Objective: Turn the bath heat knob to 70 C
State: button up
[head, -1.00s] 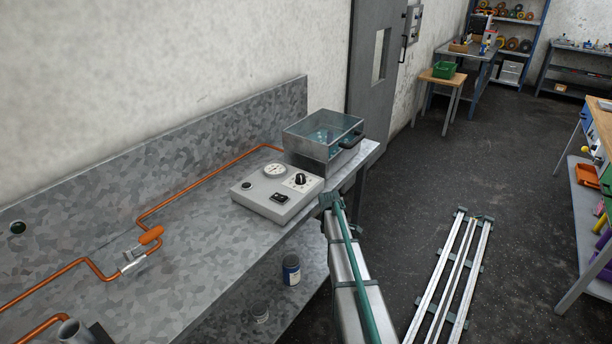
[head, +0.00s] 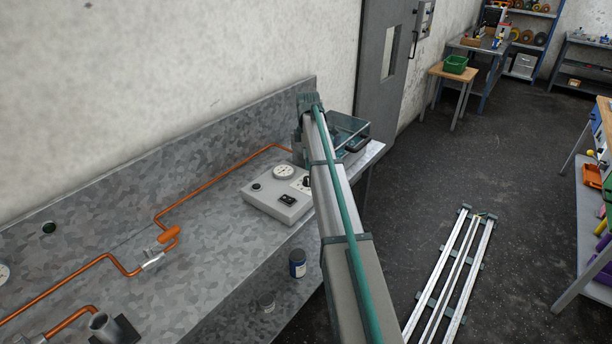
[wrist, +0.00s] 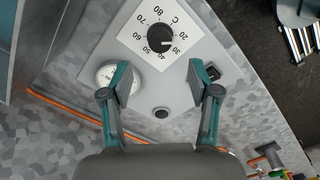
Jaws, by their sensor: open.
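The knob sits on a grey control box (wrist: 175,95); in the head view the box (head: 262,200) rests on the metal bench and my arm partly covers the knob. My gripper (wrist: 160,78) is open and empty in the wrist view. Its two fingers appear below the knob in the picture, apart from it. The head view does not show the gripper clearly.
A round gauge (wrist: 103,78), a black switch (wrist: 213,71) and a black button (wrist: 161,113) share the box. A copper pipe (head: 215,183) runs behind the box.

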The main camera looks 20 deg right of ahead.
aim_at(308, 178)
notch_tip(308, 178, down, 8)
jog(key=shift+f+p, duration=0.1)
jog(key=shift+p, duration=1.05)
jog(key=c, duration=1.2)
jog(key=shift+o, duration=0.2)
